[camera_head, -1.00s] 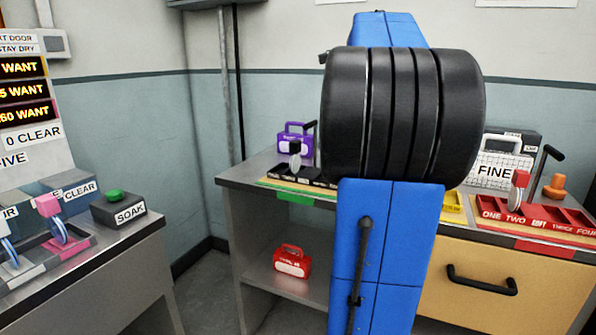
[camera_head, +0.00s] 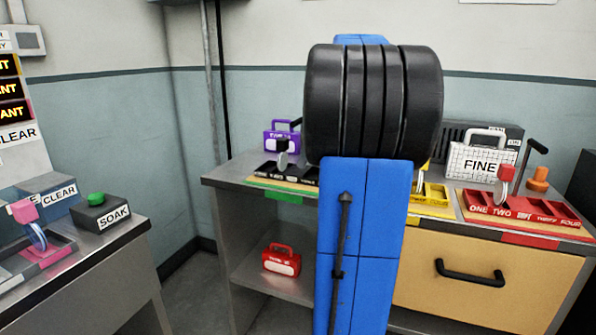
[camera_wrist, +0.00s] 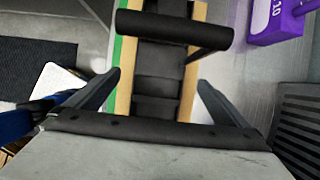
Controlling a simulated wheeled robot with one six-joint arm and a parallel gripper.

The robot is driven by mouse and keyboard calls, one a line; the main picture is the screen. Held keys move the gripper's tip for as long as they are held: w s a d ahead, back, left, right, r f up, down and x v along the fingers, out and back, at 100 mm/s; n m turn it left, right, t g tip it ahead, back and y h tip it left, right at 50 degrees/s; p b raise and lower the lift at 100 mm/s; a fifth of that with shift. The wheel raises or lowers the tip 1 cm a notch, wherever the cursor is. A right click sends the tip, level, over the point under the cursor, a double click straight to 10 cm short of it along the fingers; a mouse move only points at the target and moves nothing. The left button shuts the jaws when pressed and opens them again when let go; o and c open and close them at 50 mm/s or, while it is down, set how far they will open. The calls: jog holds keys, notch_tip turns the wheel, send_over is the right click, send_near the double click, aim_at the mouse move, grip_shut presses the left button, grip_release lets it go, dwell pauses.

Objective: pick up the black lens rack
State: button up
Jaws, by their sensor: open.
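The black lens rack (camera_head: 283,178) sits on the left part of the metal bench, on a tan board with a green front label. A black-topped lens (camera_head: 282,150) stands in it. My arm hides its right end. In the wrist view the rack (camera_wrist: 155,85) runs up the middle, its black bar handle (camera_wrist: 175,28) crossing near the top. My gripper (camera_wrist: 158,78) is open, with one finger to each side of the rack and nothing visibly held. In the head view the gripper is hidden behind my arm.
A purple case (camera_head: 281,136) stands behind the rack. A yellow rack (camera_head: 430,197) and a red rack (camera_head: 520,208) lie to the right, with a white FINE case (camera_head: 480,164) behind. A red case (camera_head: 281,261) sits on the lower shelf. A SOAK box (camera_head: 113,216) stands on the left counter.

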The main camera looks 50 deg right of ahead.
aim_at(302, 171)
jog(key=shift+x, duration=3.25)
jog(key=shift+w, duration=0.1)
jog(key=shift+r, duration=0.1)
jog(key=c, duration=1.4)
